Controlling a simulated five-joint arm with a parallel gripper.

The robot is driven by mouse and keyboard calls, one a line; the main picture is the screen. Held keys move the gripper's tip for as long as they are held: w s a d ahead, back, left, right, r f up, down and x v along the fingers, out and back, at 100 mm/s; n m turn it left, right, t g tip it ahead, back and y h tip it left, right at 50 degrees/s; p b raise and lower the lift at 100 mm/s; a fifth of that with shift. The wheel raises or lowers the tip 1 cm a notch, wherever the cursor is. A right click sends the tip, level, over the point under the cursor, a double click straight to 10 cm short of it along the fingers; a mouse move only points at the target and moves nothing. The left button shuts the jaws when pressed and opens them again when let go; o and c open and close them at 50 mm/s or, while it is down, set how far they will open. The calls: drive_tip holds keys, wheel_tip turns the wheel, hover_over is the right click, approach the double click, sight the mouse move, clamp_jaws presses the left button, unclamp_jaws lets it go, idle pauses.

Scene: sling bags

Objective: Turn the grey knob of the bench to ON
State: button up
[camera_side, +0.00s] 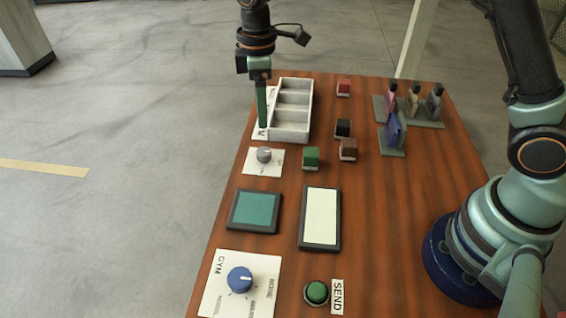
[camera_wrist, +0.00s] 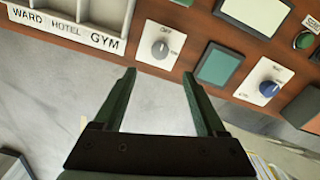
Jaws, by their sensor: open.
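The grey knob (camera_side: 264,155) sits on a small white plate (camera_side: 252,168) near the bench's left edge in the side view. In the wrist view the grey knob (camera_wrist: 160,48) is upper centre, with OFF printed beside it; I cannot read its exact setting. My gripper (camera_side: 263,126) points down beside the compartment tray, above and behind the knob's plate in the side view. In the wrist view my gripper (camera_wrist: 158,74) has its two green fingers apart with nothing between them. The knob lies beyond the fingertips and is not touched.
The white compartment tray (camera_side: 278,136) stands close to my gripper. A green block (camera_side: 311,158), a teal pad (camera_side: 255,210), a pale screen (camera_side: 321,216), a blue knob (camera_side: 240,279) and a green button (camera_side: 316,292) are on the bench. Bags (camera_side: 394,130) stand at the right.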

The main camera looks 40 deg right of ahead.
sight(264, 151)
wheel_tip(264, 151, down, 12)
drive_tip(key=shift+f, duration=0.1)
idle(0.5)
clamp_jaws()
